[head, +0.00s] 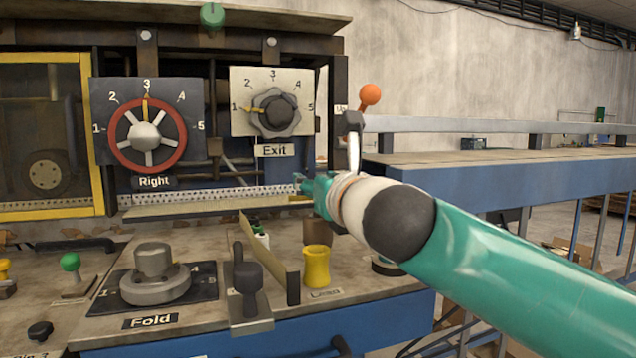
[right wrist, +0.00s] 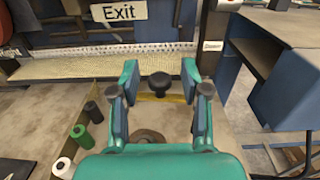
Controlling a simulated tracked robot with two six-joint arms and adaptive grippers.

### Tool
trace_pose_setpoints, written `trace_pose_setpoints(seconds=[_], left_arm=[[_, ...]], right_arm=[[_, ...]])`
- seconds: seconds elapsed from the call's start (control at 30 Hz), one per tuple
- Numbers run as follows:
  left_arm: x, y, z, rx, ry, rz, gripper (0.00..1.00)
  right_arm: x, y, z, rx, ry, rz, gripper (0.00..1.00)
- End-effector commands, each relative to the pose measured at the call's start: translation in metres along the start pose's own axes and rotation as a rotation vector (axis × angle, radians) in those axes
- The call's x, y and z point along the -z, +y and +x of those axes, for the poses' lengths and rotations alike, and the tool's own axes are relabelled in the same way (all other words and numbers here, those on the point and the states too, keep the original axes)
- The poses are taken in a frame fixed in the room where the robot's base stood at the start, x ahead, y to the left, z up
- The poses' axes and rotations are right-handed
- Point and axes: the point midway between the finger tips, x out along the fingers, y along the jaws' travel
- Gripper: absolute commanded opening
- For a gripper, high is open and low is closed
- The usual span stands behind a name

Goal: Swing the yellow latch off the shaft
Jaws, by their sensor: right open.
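My right gripper (head: 303,184) reaches in from the right in the head view, above the bench in front of the machine. In the right wrist view its two fingers (right wrist: 160,82) are spread, with nothing held. A dark round knob (right wrist: 158,83) shows between and beyond the fingertips, with a thin yellowish bar (right wrist: 175,98) just below it. I cannot tell whether this bar is the latch. In the head view a yellow spool-shaped piece (head: 317,267) stands on the bench below the gripper. I cannot clearly identify the shaft. My left gripper is not in view.
An upright tan plate (head: 270,260) and a black handle (head: 248,285) stand left of the spool. The Fold dial (head: 154,275) lies further left. The Right wheel (head: 145,140) and Exit dial (head: 274,110) are on the panel behind. An orange-knobbed lever (head: 368,97) rises near my right wrist.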

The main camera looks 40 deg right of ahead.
Motion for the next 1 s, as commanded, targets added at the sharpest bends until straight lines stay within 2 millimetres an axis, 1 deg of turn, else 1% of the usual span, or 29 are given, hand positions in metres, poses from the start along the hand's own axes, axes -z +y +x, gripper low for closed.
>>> trace_pose_setpoints(seconds=[0.17,0.4,0.5,0.6,0.7,1.0], left_arm=[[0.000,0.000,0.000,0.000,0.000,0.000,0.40],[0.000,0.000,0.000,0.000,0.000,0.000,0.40],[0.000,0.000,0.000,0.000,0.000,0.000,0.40],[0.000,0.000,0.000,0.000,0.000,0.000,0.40],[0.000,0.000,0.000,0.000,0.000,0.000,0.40],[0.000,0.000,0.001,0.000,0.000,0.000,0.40]], right_arm=[[-0.001,0.001,-0.028,-0.004,-0.003,0.001,0.46],[-0.001,0.002,-0.077,-0.007,-0.004,0.002,0.46],[0.000,0.001,-0.094,-0.006,-0.003,0.002,0.46],[0.000,0.001,-0.105,-0.004,-0.002,0.001,0.46],[0.001,0.001,-0.111,-0.002,0.000,0.000,0.46],[0.001,0.000,-0.113,0.000,0.000,0.000,0.46]])
